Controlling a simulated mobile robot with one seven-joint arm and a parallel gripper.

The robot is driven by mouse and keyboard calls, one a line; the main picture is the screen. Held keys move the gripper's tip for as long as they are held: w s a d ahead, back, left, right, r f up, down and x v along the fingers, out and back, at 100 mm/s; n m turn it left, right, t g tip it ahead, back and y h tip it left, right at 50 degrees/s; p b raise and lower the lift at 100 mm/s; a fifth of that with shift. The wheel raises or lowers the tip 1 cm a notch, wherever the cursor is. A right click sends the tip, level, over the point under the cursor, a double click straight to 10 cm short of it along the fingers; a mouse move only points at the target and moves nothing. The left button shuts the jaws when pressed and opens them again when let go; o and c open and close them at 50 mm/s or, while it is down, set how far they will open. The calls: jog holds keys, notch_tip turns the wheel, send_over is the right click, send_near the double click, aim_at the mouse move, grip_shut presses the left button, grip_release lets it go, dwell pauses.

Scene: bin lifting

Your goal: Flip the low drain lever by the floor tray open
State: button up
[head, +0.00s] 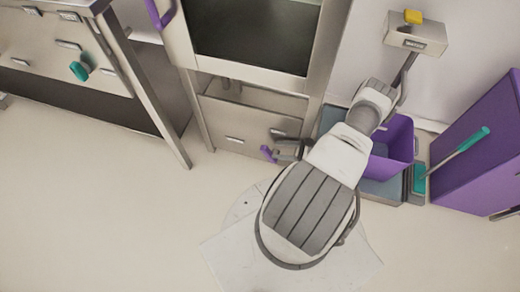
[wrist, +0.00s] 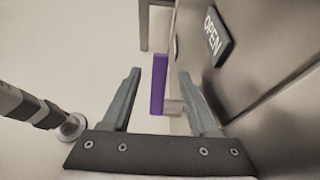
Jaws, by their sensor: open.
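The low lever has a purple handle (head: 268,153) and sits low on the front of the steel cabinet (head: 240,120). In the wrist view the purple handle (wrist: 158,83) stands upright beside a pale block (wrist: 173,107). An "OPEN" label (wrist: 217,38) is on the panel to its right. My gripper (head: 284,150) is open at the lever, just right of the handle in the head view. In the wrist view my gripper (wrist: 160,74) has the handle showing between its two fingers. I cannot tell whether either finger touches it. My arm hides part of the cabinet's right side.
A purple bin (head: 398,140) stands on a grey floor platform (head: 388,190) behind my arm. A teal-handled brush (head: 460,148) and a large purple box (head: 490,150) stand at right. A steel bench (head: 130,80) is at left. The floor in front is clear.

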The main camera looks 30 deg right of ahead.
aim_at(261, 149)
jog(key=b+x, duration=0.1)
jog(key=x, duration=0.8)
jog(key=shift+w+b, duration=0.1)
jog(key=shift+b, duration=0.3)
grip_shut()
dwell(0.8)
